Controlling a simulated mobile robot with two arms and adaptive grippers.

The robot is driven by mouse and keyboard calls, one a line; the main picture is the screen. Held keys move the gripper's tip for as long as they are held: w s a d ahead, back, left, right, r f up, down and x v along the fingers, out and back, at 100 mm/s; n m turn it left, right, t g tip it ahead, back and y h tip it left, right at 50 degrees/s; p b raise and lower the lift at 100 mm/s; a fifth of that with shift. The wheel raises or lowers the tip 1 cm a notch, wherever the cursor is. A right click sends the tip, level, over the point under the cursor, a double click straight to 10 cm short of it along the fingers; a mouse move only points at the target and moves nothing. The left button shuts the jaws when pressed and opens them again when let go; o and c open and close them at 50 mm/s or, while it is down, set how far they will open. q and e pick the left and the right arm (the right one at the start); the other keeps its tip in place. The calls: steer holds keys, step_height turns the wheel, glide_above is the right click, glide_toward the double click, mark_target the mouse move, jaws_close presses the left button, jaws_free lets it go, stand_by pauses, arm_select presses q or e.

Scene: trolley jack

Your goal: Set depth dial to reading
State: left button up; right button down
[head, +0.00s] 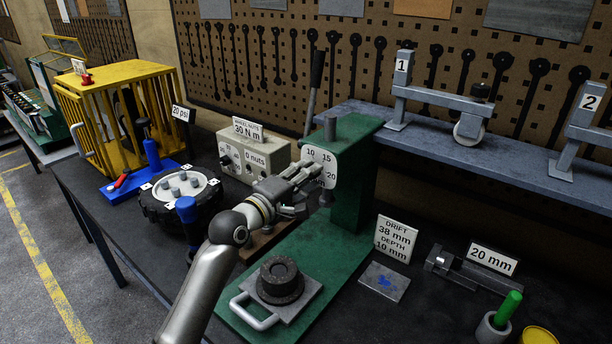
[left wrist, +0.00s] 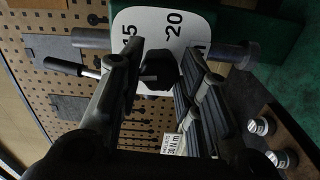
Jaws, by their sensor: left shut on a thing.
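The depth dial (head: 321,156) is a white plate on the green press (head: 356,185), with 10, 15 and 20 showing in the head view. My left gripper (head: 309,177) reaches it from the left and covers its lower left part. In the left wrist view the dial plate (left wrist: 190,18) appears turned on its side, with a black knob (left wrist: 158,72) between the fingers of my left gripper (left wrist: 163,66). The gripper is shut on this knob. The pointer is hidden, so I cannot tell the reading. A sign (head: 396,240) says drift 38 mm, depth 10 mm. My right gripper is out of view.
A plate with a round black block (head: 280,280) and handle sits on the press base. A wheel (head: 180,187) and yellow cage (head: 125,110) stand left. A grey box (head: 253,153) stands behind my arm. A raised grey shelf (head: 500,160) runs at right.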

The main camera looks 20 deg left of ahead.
arm_select(q)
steer(key=m, duration=1.5)
steer(key=m+p, duration=0.1)
steer(key=m, duration=0.6)
steer(key=shift+w+a+f, duration=0.1)
steer(key=shift+a+f, duration=0.1)
steer(key=shift+a, duration=0.05)
steer(key=shift+m, duration=0.5)
steer(key=o, duration=1)
